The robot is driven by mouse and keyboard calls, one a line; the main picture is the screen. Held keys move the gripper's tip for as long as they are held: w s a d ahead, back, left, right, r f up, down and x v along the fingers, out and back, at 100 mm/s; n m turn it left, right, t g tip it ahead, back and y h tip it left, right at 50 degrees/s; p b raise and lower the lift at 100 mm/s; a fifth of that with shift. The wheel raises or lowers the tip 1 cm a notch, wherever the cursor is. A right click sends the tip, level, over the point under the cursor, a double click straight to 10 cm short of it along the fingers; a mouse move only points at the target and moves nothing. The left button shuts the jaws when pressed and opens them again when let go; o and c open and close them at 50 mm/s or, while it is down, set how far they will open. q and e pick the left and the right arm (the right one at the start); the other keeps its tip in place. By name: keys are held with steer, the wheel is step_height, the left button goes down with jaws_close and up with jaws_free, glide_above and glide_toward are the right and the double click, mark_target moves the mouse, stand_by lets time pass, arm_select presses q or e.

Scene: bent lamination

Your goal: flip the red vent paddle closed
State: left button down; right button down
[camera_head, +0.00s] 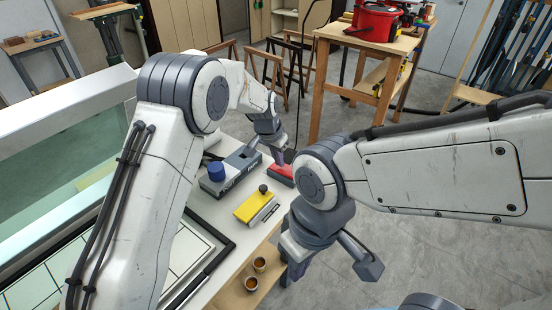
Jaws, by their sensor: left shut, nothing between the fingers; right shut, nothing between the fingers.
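A red block-like piece (281,175), which looks like the red vent paddle, lies at the right edge of the white table, beside a grey machine (232,170) with a blue knob (216,171). I cannot tell how far the paddle is tilted. My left gripper (284,157) is shut and empty, pointing down just above or against the red piece; contact is unclear. My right gripper (296,270) is shut and empty, lower in the picture, off the table's right edge and apart from the red piece. Its fingertips are partly hidden.
A yellow block with a black knob (254,204) lies on the table near the machine. Two small cups (259,264) stand on a lower wooden shelf. A glass-sided hood (60,150) fills the left. A wooden bench with a red pot (374,22) stands behind.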

mark_target(279, 168)
arm_select(q)
steer(key=shift+s+d+r, duration=0.15)
steer(key=shift+s+d, duration=0.05)
steer(key=shift+s, duration=0.05)
steer(key=shift+w+r+p, duration=0.1)
steer(key=shift+r+p, duration=0.4)
steer(key=shift+r, duration=0.05)
steer(key=r+p, duration=0.2)
steer(key=r, duration=0.1)
steer(key=shift+w+a+r, duration=0.1)
steer(key=shift+a, duration=0.1)
steer(key=a+r+b, duration=0.1)
steer(key=a+r, duration=0.2)
steer(key=r, duration=0.6)
steer(key=shift+s+a, duration=0.25)
steer(key=shift+s, duration=0.15)
steer(key=shift+s, duration=0.15)
